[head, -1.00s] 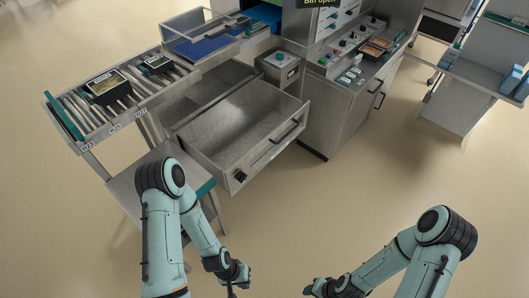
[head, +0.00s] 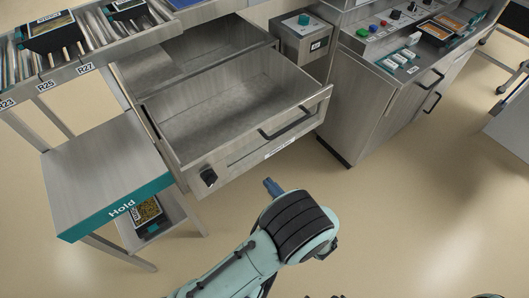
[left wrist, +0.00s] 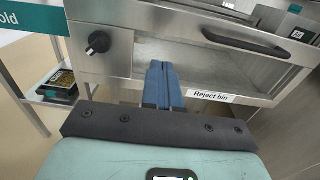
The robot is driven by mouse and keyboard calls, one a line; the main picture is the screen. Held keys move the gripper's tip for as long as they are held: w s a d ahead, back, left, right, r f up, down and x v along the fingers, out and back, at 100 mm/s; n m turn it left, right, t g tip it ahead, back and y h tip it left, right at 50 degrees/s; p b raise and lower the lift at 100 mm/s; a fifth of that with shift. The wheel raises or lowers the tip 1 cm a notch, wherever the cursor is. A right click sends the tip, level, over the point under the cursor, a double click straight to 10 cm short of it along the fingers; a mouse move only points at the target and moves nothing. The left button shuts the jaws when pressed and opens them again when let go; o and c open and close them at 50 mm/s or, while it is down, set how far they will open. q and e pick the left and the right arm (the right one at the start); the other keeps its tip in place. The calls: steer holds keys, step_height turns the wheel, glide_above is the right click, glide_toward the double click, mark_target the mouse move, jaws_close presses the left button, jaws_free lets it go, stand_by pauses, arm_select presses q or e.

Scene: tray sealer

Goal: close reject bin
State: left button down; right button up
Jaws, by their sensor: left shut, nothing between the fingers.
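The reject bin (head: 245,152) is a steel drawer standing pulled out and empty in the head view. Its front has a dark bar handle (head: 288,124) and a black knob (head: 208,176) at the left. In the left wrist view the "Reject bin" label (left wrist: 211,97) is on the drawer front, to the right of my fingers. My left gripper (head: 272,186) is shut and empty, its blue fingers pointing at the drawer front. In the left wrist view the fingers (left wrist: 159,66) overlap the front between knob and handle; contact cannot be told. My right gripper is not seen.
A "Hold" shelf (head: 100,175) stands left of the drawer, with a packed tray (head: 148,212) on its lower level. A control cabinet (head: 362,120) with handles stands to the right. A grey box with a green button (head: 304,40) is behind. The floor in front is clear.

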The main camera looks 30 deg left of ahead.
arm_select(q)
steer(key=b, duration=0.2)
glide_toward(239, 147)
steer(key=a, duration=0.3)
steer(key=shift+w+a+f, duration=0.15)
steer(key=shift+w+a, duration=0.8)
steer(key=shift+a, duration=0.1)
steer(key=shift+w+a+b, duration=0.25)
steer(key=shift+a+b, duration=0.1)
steer(key=shift+a, duration=0.3)
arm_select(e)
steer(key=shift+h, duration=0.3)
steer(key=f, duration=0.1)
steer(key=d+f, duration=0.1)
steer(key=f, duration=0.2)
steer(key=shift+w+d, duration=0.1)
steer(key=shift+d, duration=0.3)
arm_select(q)
steer(key=shift+a, duration=0.1)
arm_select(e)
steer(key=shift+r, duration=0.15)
